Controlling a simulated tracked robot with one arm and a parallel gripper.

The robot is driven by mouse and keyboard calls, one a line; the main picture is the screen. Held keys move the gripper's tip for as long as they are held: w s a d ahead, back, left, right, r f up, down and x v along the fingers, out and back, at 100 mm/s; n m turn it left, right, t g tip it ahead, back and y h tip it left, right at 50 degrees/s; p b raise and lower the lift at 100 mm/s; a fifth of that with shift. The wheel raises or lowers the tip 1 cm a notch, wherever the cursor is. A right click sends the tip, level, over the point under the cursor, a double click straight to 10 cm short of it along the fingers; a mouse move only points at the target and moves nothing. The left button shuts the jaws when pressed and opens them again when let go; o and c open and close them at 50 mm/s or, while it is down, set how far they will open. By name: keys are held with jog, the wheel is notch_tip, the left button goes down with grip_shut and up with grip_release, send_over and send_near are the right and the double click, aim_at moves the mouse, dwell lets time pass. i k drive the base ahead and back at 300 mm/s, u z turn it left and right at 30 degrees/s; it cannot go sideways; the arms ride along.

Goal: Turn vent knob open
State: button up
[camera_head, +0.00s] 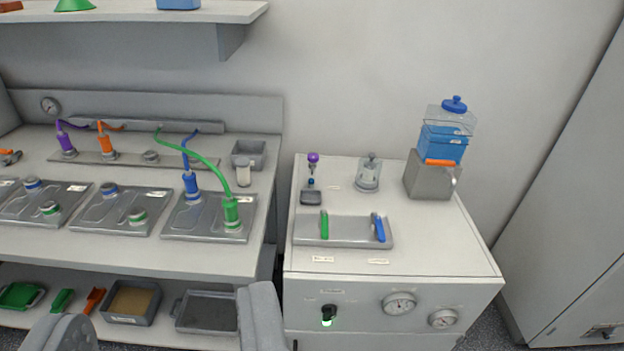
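A small black knob (328,312) is on the front face of the white cabinet (460,262), left of two round gauges. It looks like the vent knob, but the labels near it are too small to read. A green light glows at its lower end. My gripper (163,322) shows at the bottom edge with its two grey fingers wide apart and nothing between them. The right finger is left of the knob in the picture and does not touch it.
Gauges (399,303) sit beside the knob. The cabinet top holds a tray (345,242) with green and blue handles, a blue-filled container (442,142) and a purple-topped stand (313,160). A bench (120,250) with hoses is left. A tall cabinet (570,215) stands right.

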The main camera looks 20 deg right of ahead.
aim_at(313, 157)
jog(key=k, duration=0.65)
jog(key=z, duration=0.35)
jog(key=i, duration=0.9)
jog(key=z, duration=0.4)
jog(key=i, duration=1.7)
jog(key=u, duration=0.6)
